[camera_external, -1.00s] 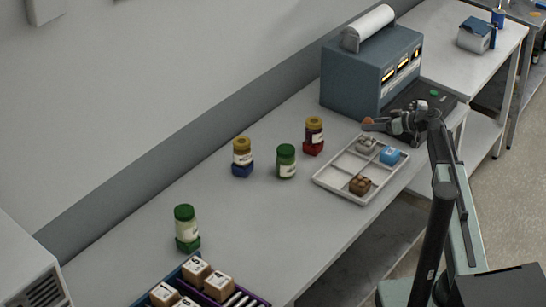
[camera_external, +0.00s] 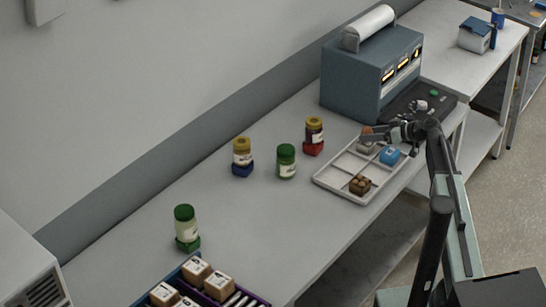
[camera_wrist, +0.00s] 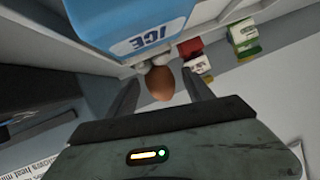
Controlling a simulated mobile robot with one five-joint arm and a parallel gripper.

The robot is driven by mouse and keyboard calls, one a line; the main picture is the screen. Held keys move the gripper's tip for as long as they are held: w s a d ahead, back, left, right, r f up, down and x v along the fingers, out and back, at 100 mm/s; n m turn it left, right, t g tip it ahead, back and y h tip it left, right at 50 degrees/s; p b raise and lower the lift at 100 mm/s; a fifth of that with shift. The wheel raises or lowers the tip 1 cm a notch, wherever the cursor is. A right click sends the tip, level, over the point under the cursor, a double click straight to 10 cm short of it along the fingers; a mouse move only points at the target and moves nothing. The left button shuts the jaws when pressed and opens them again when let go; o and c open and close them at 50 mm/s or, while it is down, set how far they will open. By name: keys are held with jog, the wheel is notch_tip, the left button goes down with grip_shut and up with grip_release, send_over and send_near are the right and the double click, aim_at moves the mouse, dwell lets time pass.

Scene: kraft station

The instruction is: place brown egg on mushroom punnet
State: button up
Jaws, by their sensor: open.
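The brown egg (camera_wrist: 160,84) is between the two fingers of my gripper (camera_wrist: 160,92) in the wrist view, with gaps at its sides. It also shows as an orange-brown spot (camera_external: 367,130) in the external view. Pale mushrooms (camera_wrist: 159,60) show just behind the egg. The mushroom punnet (camera_external: 366,148) stands in the far compartment of the white tray (camera_external: 330,184), partly hidden by my gripper (camera_external: 381,133). The egg is over or on the punnet; I cannot tell whether it touches. My gripper is open around the egg.
A blue ice box (camera_external: 389,156) is beside the punnet and looms close in the wrist view (camera_wrist: 130,25). A brown carton (camera_external: 361,185) sits in the near compartment. Several jars on coloured blocks stand left of the tray. A blue-grey machine (camera_external: 355,85) stands behind.

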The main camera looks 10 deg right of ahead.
jog(key=shift+s+d+r, duration=0.1)
jog(key=shift+d+r, duration=0.05)
jog(key=shift+r, duration=0.2)
jog(key=p+v, duration=0.4)
jog(key=v, duration=0.6)
jog(key=shift+s+d+r, duration=0.15)
jog(key=shift+s+d, duration=0.05)
jog(key=shift+s, duration=0.05)
jog(key=shift+s+d+p, duration=0.25)
jog(key=shift+d+p, duration=0.05)
jog(key=shift+d, duration=0.1)
